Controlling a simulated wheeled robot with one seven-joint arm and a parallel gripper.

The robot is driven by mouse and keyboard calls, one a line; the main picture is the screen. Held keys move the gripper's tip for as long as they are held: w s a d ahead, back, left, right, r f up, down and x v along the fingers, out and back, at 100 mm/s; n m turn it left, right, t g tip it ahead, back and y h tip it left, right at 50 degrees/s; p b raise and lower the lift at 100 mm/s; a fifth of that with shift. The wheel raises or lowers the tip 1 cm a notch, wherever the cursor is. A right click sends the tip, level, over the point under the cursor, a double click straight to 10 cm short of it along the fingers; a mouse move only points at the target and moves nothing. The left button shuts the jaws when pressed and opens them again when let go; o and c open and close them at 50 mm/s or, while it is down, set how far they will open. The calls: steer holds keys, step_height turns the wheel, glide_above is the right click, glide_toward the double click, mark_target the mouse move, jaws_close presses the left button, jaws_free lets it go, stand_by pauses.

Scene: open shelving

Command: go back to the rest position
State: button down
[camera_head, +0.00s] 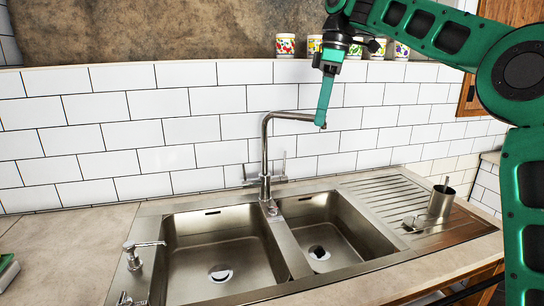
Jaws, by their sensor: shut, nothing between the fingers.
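My gripper (323,112) shows in the head view at the end of my green arm. Its fingers point down and are shut with nothing between them. The fingertips appear close to the spout end of the tall metal faucet (265,160); I cannot tell whether they touch it. The arm reaches in from the right side at the top of the view.
A steel double-basin sink (287,245) lies below the gripper. A metal cup (441,201) stands on the ridged drainboard (388,196). Several patterned mugs, one at the left (285,45), stand on the ledge behind. The counter (65,250) at left is mostly clear.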

steer(key=s+d+f+m+h, duration=0.1)
steer(key=s+d+f+m, duration=0.6)
steer(key=s+d, duration=0.25)
steer(key=s+d+f+m+h, duration=0.1)
steer(key=s+d+f+m, duration=0.5)
steer(key=s+d+f, duration=0.4)
steer(key=s+d+f+m, duration=0.4)
steer(key=s+f, duration=0.2)
steer(key=s, duration=0.3)
steer(key=s+d+f+m, duration=0.4)
steer(key=s+d+f, duration=0.1)
steer(key=s, duration=0.5)
steer(key=shift+f, duration=0.65)
steer(key=shift+w+f, duration=0.2)
steer(key=shift+w, duration=0.35)
